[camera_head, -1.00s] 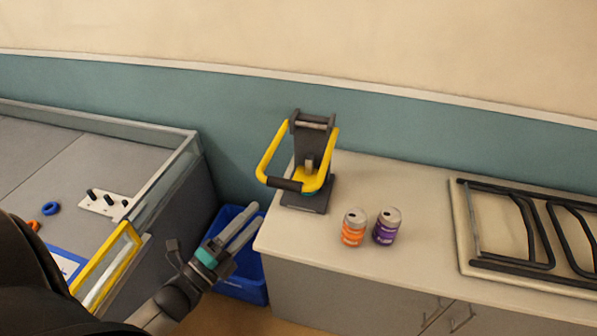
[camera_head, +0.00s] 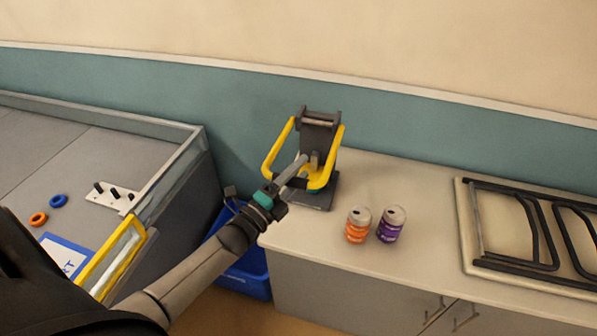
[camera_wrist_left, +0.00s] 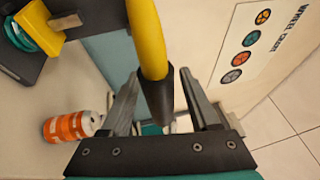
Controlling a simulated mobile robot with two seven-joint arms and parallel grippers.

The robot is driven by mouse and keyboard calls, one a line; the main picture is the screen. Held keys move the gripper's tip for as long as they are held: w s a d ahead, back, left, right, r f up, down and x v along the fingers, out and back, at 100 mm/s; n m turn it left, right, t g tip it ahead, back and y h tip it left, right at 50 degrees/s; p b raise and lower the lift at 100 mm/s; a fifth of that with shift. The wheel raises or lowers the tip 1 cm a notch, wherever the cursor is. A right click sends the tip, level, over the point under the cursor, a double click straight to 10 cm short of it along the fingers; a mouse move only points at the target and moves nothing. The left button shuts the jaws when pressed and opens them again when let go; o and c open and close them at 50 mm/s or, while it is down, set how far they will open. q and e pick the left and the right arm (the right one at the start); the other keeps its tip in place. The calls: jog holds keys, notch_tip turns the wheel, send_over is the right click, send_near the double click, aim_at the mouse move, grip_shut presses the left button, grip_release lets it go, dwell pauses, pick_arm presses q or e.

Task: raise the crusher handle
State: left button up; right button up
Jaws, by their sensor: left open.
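The can crusher (camera_head: 318,136) stands at the left end of the counter, with a dark upright body and base. Its yellow U-shaped handle (camera_head: 277,148) hangs down at the front. My left gripper (camera_head: 301,163) is at the handle's lower end and hides most of the dark grip in the head view. In the left wrist view, the yellow handle bar (camera_wrist_left: 147,38) and its black grip (camera_wrist_left: 158,98) lie between the open fingers (camera_wrist_left: 160,75). The jaws are not closed on it. My right gripper is out of view.
An orange can (camera_head: 358,225) and a purple can (camera_head: 391,224) stand right of the crusher on the counter (camera_head: 415,180). A black rack (camera_head: 515,225) lies farther right. A blue bin (camera_head: 247,275) is on the floor below the left arm. A walled grey table (camera_head: 100,150) is at left.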

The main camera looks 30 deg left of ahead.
pick_arm(q)
grip_shut()
dwell(0.6)
dwell(0.9)
